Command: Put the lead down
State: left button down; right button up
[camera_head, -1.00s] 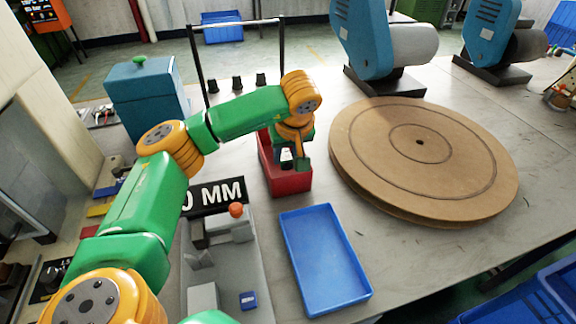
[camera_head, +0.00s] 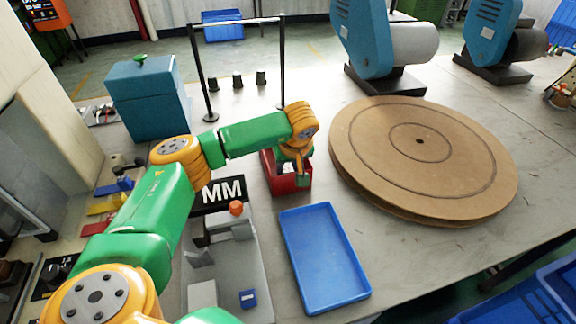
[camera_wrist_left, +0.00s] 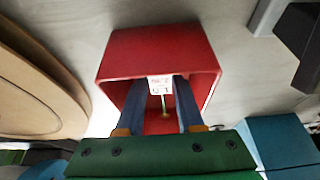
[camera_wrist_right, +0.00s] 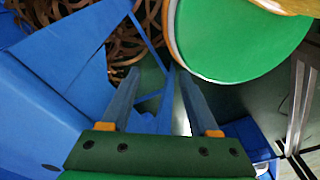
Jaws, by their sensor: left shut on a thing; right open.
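My left gripper (camera_head: 299,168) is inside or just above the open red bin (camera_head: 297,184), and the arm partly hides that bin. In the left wrist view, the fingers (camera_wrist_left: 159,85) reach into the mouth of the red bin (camera_wrist_left: 146,66). They are shut on the lead's white end (camera_wrist_left: 160,84), which has small dark and red marks. A thin stem runs from it; most of the lead is hidden. My right gripper (camera_wrist_right: 157,76) is open and empty, seen only in the right wrist view.
An empty blue tray (camera_head: 324,262) lies in front of the red bin. A large round brown board (camera_head: 425,155) is to the right. A black bar frame (camera_head: 198,75) stands behind. A grey fixture (camera_head: 232,265) is at front left. Blue crate walls (camera_wrist_right: 60,60) are near my right gripper.

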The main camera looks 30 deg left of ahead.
pick_arm(q)
jog(key=c, duration=0.5)
grip_release()
jog(key=shift+c, duration=0.2)
jog(key=v, duration=1.3)
jog(key=shift+w+a+r+p, duration=0.15)
jog(key=shift+a+r+p, duration=0.1)
jog(key=shift+p, duration=0.2)
